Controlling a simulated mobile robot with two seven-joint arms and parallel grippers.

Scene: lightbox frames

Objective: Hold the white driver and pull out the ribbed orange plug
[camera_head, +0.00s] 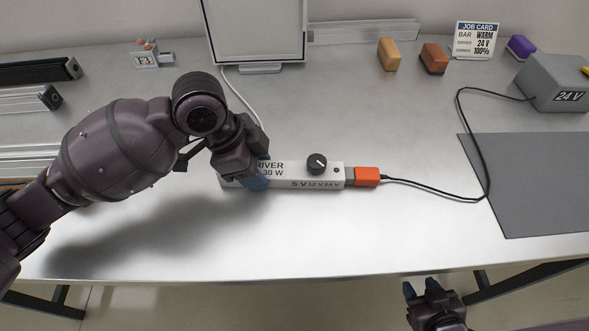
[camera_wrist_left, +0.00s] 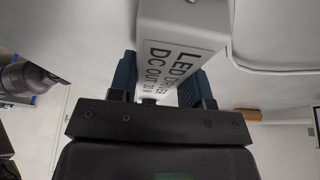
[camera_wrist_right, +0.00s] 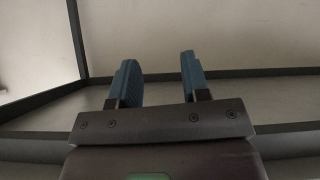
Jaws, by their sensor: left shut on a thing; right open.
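The white driver (camera_head: 328,183) lies on the table in the middle of the head view, with a black knob (camera_head: 317,162) on top. My left gripper (camera_head: 256,178) is shut on the driver's left part, its blue fingers on either side. In the left wrist view the driver (camera_wrist_left: 185,25) runs between the fingers (camera_wrist_left: 160,82). The orange plug (camera_head: 367,176) sits at the driver's right end, with a black cable leaving it to the right; its ribs are too small to make out. My right gripper (camera_head: 423,289) is open and empty, below the table's front edge; its fingers (camera_wrist_right: 158,80) stand apart in the right wrist view.
The black cable (camera_head: 435,188) runs to a grey 24 V box (camera_head: 556,82) at the back right. A dark grey mat (camera_head: 535,185) lies at right. A white lightbox panel (camera_head: 257,30), orange and brown blocks (camera_head: 389,54) and a job card (camera_head: 476,40) stand behind. The front table strip is clear.

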